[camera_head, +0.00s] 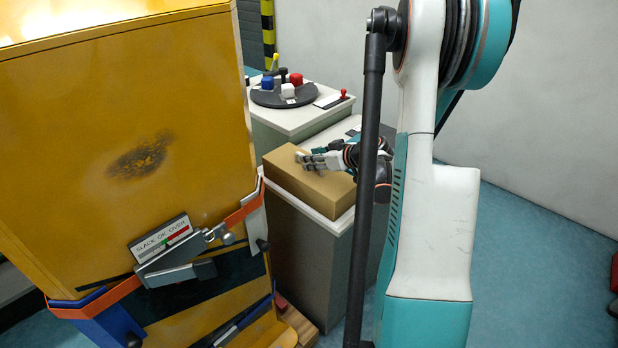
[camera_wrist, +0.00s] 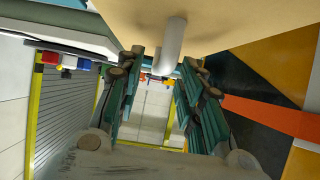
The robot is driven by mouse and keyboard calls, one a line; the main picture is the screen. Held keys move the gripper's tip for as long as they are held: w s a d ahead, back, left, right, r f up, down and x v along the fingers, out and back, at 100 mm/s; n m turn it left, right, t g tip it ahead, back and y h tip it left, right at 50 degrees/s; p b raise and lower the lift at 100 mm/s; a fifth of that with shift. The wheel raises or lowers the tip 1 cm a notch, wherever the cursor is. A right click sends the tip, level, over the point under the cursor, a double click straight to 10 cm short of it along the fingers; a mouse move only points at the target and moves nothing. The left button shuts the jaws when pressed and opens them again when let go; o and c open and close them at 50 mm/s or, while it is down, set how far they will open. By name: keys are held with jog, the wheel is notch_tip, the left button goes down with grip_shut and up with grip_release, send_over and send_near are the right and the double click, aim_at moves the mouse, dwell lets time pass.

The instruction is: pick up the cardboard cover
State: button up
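The cardboard cover (camera_head: 290,179) is a tan box-shaped piece sitting on a grey cabinet beside the yellow machine. In the wrist view its tan face (camera_wrist: 235,22) fills the top edge, and a pale upright handle (camera_wrist: 172,45) stands out from it. My gripper (camera_head: 312,160) reaches in from the right, low over the cover's top. In the wrist view my gripper (camera_wrist: 163,68) has its two fingers spread, with the handle showing between them and a gap on each side. My gripper hides the handle in the head view.
A yellow machine (camera_head: 110,90) with a slack gauge (camera_head: 160,240) stands close on the left. Behind the cover, another cabinet carries a dark round tray (camera_head: 270,97) with coloured knobs, and a small red-topped lever (camera_head: 343,95). Blue floor (camera_head: 540,260) is open at right.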

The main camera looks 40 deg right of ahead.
jog(key=x, duration=0.3)
jog(key=shift+b, duration=0.3)
jog(key=shift+s+d, duration=0.1)
jog(key=shift+s, duration=0.05)
grip_shut()
jog(key=shift+r, duration=0.1)
